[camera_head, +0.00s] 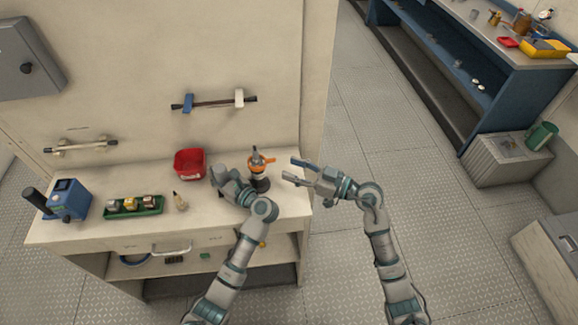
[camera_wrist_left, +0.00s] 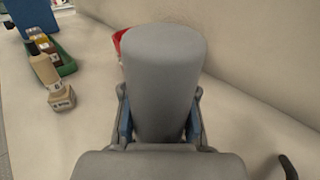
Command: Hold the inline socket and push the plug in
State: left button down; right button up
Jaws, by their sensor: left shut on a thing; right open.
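My left gripper (camera_head: 222,176) is low over the workbench, in front of the red bin. In the left wrist view its fingers (camera_wrist_left: 160,125) are shut on a large smooth grey cylinder (camera_wrist_left: 163,70), probably the inline socket. In the head view the gripper mostly hides that cylinder. To its right, an orange-and-grey piece (camera_head: 259,162) stands upright on a dark round base (camera_head: 260,184); it may be the plug, but it is too small to be sure. My right gripper (camera_head: 289,169) is open and empty, just right of the orange piece, with its fingers pointing left.
The workbench (camera_head: 220,220) also holds a red bin (camera_head: 189,163), a small beige-topped bottle (camera_head: 180,201), a green tray (camera_head: 133,207) of small containers and a blue device (camera_head: 69,200). Two rails (camera_head: 213,102) are on the wall behind.

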pick_arm(q)
jog(key=c, duration=0.8)
grip_release()
jog(key=shift+c, duration=0.2)
jog(key=v, duration=1.2)
jog(key=shift+d, duration=0.1)
jog(key=shift+o, duration=0.3)
jog(key=o, duration=0.8)
jog(key=shift+w, duration=0.1)
